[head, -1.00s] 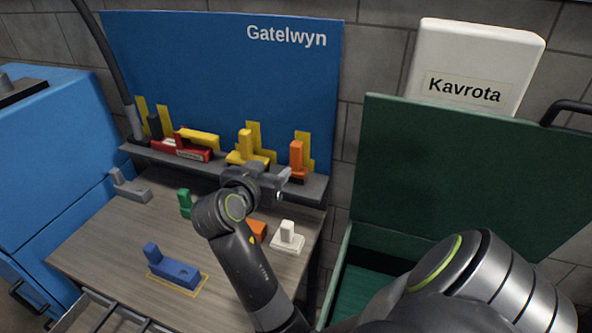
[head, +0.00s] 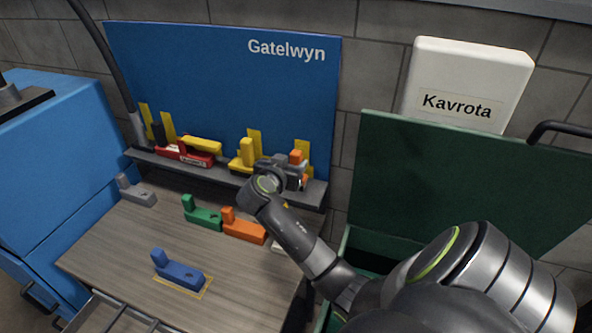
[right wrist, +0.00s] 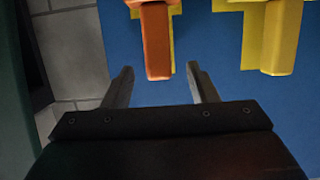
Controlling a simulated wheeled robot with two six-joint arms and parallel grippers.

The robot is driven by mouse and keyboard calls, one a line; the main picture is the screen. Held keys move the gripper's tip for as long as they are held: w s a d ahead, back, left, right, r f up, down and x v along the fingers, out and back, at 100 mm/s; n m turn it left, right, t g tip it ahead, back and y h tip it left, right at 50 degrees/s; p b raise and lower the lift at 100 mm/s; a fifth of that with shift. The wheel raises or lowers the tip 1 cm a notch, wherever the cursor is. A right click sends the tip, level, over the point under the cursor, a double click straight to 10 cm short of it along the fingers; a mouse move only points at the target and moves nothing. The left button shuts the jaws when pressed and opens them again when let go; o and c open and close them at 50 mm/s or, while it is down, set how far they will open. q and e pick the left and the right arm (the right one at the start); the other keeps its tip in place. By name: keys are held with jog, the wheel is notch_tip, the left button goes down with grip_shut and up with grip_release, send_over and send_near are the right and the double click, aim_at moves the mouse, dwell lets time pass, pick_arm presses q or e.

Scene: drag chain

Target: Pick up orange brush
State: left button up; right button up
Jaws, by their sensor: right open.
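An orange brush with an upright handle (head: 296,157) stands on the grey shelf at the back of the bench, toward its right end. My right gripper (head: 299,176) is right in front of it and hides its lower part. In the right wrist view the orange handle (right wrist: 157,45) lies beyond the open fingers (right wrist: 160,85), roughly in line with the gap between them and apart from them. A second orange block of brush shape (head: 243,228) lies on the bench top. My left gripper is not in view.
Yellow (head: 243,158) and red (head: 186,153) pieces share the shelf (head: 313,194). Green (head: 203,216), blue (head: 179,273) and grey (head: 137,193) pieces lie on the bench (head: 125,245). A green open-lidded bin (head: 440,180) stands at right.

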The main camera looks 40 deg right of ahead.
aim_at(294, 158)
jog(key=p+x, duration=0.2)
jog(key=x, duration=0.1)
jog(key=shift+d+r, duration=0.2)
jog(key=shift+r, duration=0.1)
jog(key=shift+w+d+f, duration=0.3)
jog(key=shift+d+f, duration=0.05)
jog(key=shift+d, duration=0.15)
jog(key=c, duration=1.1)
jog(key=shift+r, duration=0.1)
